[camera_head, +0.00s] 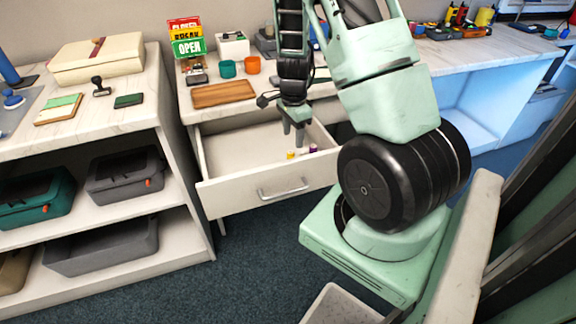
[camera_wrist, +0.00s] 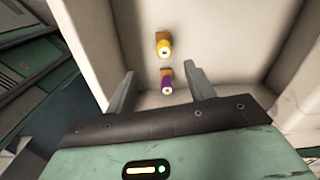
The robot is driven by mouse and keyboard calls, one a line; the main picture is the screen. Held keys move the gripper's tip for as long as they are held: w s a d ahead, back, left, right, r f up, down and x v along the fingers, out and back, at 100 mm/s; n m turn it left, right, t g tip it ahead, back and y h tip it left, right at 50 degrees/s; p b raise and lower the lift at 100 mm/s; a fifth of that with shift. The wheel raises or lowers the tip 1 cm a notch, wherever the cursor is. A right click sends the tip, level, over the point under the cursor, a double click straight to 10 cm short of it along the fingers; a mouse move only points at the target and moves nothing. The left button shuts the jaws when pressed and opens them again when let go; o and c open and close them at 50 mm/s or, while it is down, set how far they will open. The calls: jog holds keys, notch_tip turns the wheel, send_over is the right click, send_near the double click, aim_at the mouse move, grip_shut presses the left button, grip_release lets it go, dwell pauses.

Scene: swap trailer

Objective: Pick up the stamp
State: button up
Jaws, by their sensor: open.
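A black-handled stamp (camera_head: 101,87) stands on the left counter, beside a dark green pad (camera_head: 128,100). Two small pieces lie in the open drawer (camera_head: 235,150): one yellow (camera_head: 291,155) and one purple (camera_head: 313,148). In the wrist view the yellow piece (camera_wrist: 164,46) and the purple piece (camera_wrist: 167,86) each have a brown block-like part; I cannot tell whether they are stamps. My gripper (camera_head: 293,131) is open and empty, pointing down into the drawer. In the wrist view the purple piece shows between my fingers (camera_wrist: 160,72), and the yellow one is farther off.
The drawer walls and front (camera_head: 270,190) surround the space around my gripper. Most of the drawer floor is bare.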

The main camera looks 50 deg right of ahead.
aim_at(290, 152)
notch_tip(290, 152, down, 6)
jog(key=shift+w+r+b, duration=0.1)
jog(key=shift+r+b, duration=0.15)
jog(key=shift+b, duration=0.15)
jog(key=f, duration=0.5)
jog(key=shift+w+b, duration=0.35)
jog(key=shift+b, duration=0.05)
jog(key=c, duration=1.1)
